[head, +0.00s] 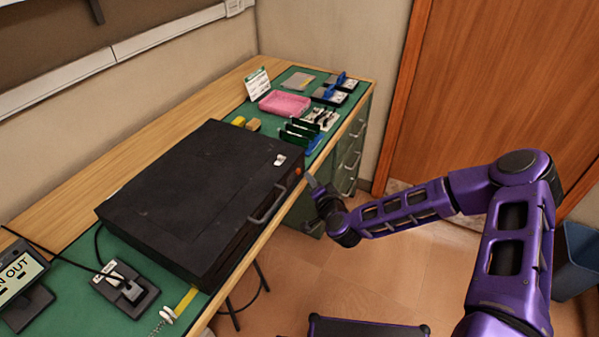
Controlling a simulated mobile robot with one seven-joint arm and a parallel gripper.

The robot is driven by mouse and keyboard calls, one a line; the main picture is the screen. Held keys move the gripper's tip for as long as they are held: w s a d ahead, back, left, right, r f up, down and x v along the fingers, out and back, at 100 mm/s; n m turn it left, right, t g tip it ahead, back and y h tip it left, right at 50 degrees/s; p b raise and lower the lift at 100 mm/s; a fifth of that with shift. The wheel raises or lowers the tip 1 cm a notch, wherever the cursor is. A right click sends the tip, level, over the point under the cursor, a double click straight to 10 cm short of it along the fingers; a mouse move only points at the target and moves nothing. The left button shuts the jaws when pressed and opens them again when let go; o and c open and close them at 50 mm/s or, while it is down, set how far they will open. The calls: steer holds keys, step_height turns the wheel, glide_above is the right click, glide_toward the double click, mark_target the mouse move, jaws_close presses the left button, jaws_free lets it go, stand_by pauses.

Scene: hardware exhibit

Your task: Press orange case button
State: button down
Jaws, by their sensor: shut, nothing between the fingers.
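A large black case (190,195) lies flat and closed on the green-matted workbench. Its front side faces right and has a grey handle (266,208). A small orange button (298,171) sits on that front side, near the far corner. My gripper (312,183) is at the end of my purple arm, just right of the button and slightly lower in the picture. It is shut and empty, its tip pointing up and left toward the case's far front corner. Whether the tip touches the case cannot be told from this view.
Behind the case are a pink tray (285,103), a small sign (257,84) and green boards (299,131). A device with a cable (125,288) and a display (20,278) stand at near left. Drawers (350,150) are under the bench's far end. A blue bin (575,260) stands right.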

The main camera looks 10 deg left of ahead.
steer(key=shift+w+a, duration=0.15)
steer(key=shift+a, duration=0.25)
steer(key=shift+w+a+b, duration=0.15)
steer(key=shift+a+b, duration=0.15)
steer(key=shift+a, duration=0.1)
stand_by(0.7)
steer(key=shift+d, duration=0.15)
steer(key=shift+s+d, duration=0.3)
steer(key=shift+d, duration=0.35)
steer(key=shift+s+d+b, duration=0.1)
steer(key=shift+s+d, duration=0.2)
steer(key=shift+d, duration=0.5)
steer(key=shift+s+d+b, duration=0.1)
steer(key=shift+s+d, duration=0.2)
steer(key=shift+d, duration=0.5)
steer(key=shift+s+d+b, duration=0.1)
steer(key=shift+s+d, duration=0.2)
steer(key=shift+d, duration=0.5)
